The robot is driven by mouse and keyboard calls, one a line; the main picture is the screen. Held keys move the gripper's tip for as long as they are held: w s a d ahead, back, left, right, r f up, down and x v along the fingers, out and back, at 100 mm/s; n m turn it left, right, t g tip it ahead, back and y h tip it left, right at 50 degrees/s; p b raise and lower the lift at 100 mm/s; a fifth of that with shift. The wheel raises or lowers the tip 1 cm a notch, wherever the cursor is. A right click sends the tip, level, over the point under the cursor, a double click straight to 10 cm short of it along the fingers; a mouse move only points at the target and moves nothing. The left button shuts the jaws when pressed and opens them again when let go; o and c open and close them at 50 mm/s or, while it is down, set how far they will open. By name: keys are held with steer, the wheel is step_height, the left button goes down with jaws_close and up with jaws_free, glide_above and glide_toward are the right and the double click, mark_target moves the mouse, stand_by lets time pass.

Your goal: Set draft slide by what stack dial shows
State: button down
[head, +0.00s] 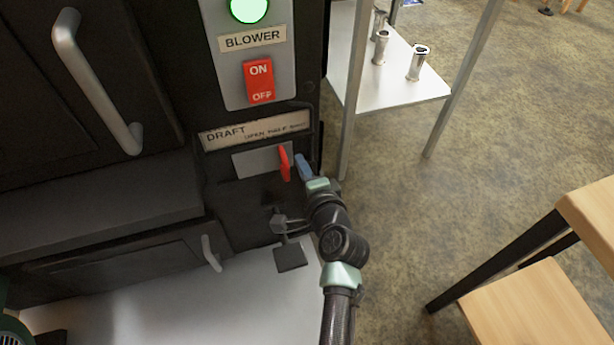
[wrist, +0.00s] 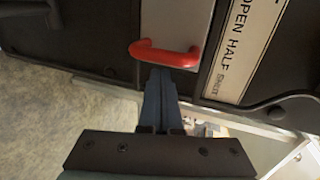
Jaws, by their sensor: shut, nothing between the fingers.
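The draft slide's red handle (head: 284,163) stands out from a grey metal plate (head: 250,163) on the dark evaporator front. It also shows in the wrist view as a red bar handle (wrist: 165,54). The DRAFT label (head: 255,131) above reads OPEN, HALF, SHUT from left to right. The handle is in the right part of this scale, around HALF or between HALF and SHUT. My gripper (head: 301,164) is shut and empty, its blue fingers just right of the handle. In the wrist view, the fingertips (wrist: 160,74) are at the handle's edge; contact is unclear. No stack dial is in view.
Above the slide are a red blower switch (head: 259,81) and a lit green lamp (head: 249,8). A black latch (head: 288,240) projects below. A white shelf (head: 395,85) with metal cups stands at right, and wooden furniture (head: 540,305) at lower right. Floor between is clear.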

mark_target(287, 168)
steer(key=shift+w+a+f, duration=0.1)
steer(key=shift+w+a, duration=0.05)
steer(key=shift+w, duration=0.25)
steer(key=shift+a, duration=0.1)
steer(key=shift+s+a+p, duration=0.25)
steer(key=shift+a+p, duration=0.2)
steer(key=shift+a, duration=0.2)
steer(key=shift+s+a+p, duration=0.2)
steer(key=shift+a+p, duration=0.3)
steer(key=shift+a, duration=0.2)
steer(key=shift+s+a+p, duration=0.25)
steer(key=shift+a+p, duration=0.2)
steer(key=shift+a, duration=0.2)
steer(key=shift+w+d+b, duration=0.2)
steer(key=shift+d+b, duration=0.2)
steer(key=shift+d, duration=0.3)
steer(key=p+v, duration=0.2)
steer(key=v, duration=0.7)
steer(key=shift+s+f+p, duration=0.2)
steer(key=shift+f+p, duration=0.15)
